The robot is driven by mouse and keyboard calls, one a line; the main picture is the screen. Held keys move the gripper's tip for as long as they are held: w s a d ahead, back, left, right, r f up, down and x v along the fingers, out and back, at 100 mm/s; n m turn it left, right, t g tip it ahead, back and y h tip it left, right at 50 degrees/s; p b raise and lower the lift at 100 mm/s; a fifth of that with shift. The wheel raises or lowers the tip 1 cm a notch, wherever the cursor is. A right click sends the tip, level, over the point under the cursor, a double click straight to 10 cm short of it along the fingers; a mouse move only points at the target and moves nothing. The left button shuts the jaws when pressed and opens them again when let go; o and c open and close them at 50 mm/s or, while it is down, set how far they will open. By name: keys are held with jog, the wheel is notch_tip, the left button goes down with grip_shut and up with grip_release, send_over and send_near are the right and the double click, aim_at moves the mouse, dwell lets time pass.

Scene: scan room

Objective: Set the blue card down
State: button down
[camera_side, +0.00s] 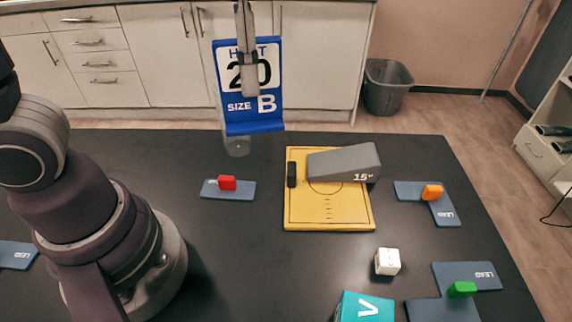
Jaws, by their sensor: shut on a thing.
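The blue card (230,113) is a stiff upright sign with white panels, a large "20", "SIZE B" and a folded foot along its bottom edge. My gripper (246,88) is shut on it, with a finger running down in front of its face. The card hangs upright toward the far edge of the black table (255,265). A clear, rounded piece (237,145) shows just below its foot; I cannot tell what it belongs to. How far the card is above the table is hard to judge from this view.
A yellow board (330,212) holds a grey "15°" wedge (343,163) and a small black block (291,174). Blue-grey lead markers with red (227,183), orange (432,192) and green (462,289) blocks lie around. A white cube (387,261) and teal box (364,308) stand in front.

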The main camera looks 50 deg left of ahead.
jog(key=w+a+n, duration=0.2)
jog(key=a+n, duration=0.6)
jog(key=a, duration=0.8)
jog(key=s+a+n, duration=0.8)
jog(key=s+a, duration=0.1)
jog(key=a, duration=0.4)
notch_tip(320, 180, down, 21)
jog(key=shift+w, duration=0.1)
jog(key=c, duration=1.6)
grip_release()
jog(key=shift+f, duration=0.1)
jog(key=o, duration=0.5)
jog(key=shift+c, duration=0.2)
